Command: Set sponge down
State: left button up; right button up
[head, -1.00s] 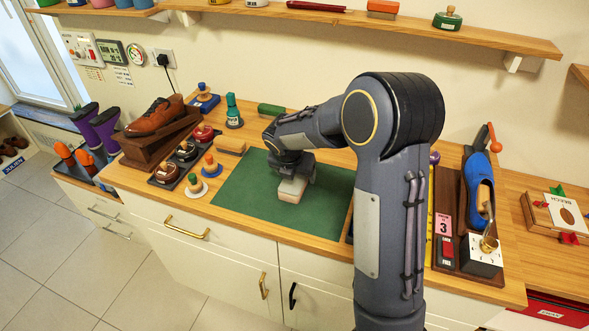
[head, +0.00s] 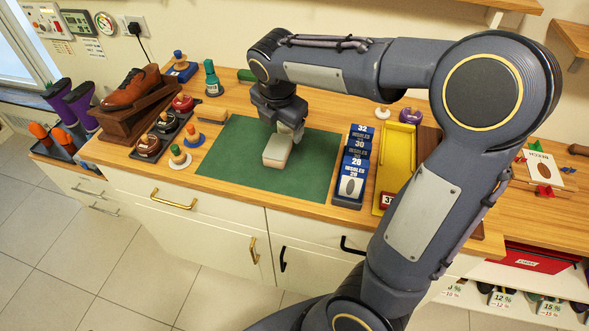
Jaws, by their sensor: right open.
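The sponge (head: 278,151), a pale block with a whiter top, rests on the green mat (head: 235,161) on the wooden counter. My right gripper (head: 290,133) is just above and behind the sponge, pointing down, with its fingers open. The fingertips are close to the sponge's far right side; I cannot tell whether they still touch it. My left gripper is not in view.
Left of the mat are polish tins (head: 148,146), small brushes and a brown shoe (head: 131,87) on a wooden stand. To the right are an insoles box (head: 352,172) and a yellow tray (head: 397,160). The mat's front and right are bare.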

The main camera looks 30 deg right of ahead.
jog(key=s+a+f+m+t+y, duration=0.1)
jog(key=s+a+m+y, duration=0.2)
jog(key=s+m, duration=0.8)
jog(key=s+a+f+m+t+y, duration=0.1)
jog(key=s+a+m, duration=0.4)
jog(key=s+m, duration=0.6)
jog(key=shift+m+t+y, duration=0.3)
jog(key=shift+m+y, duration=0.6)
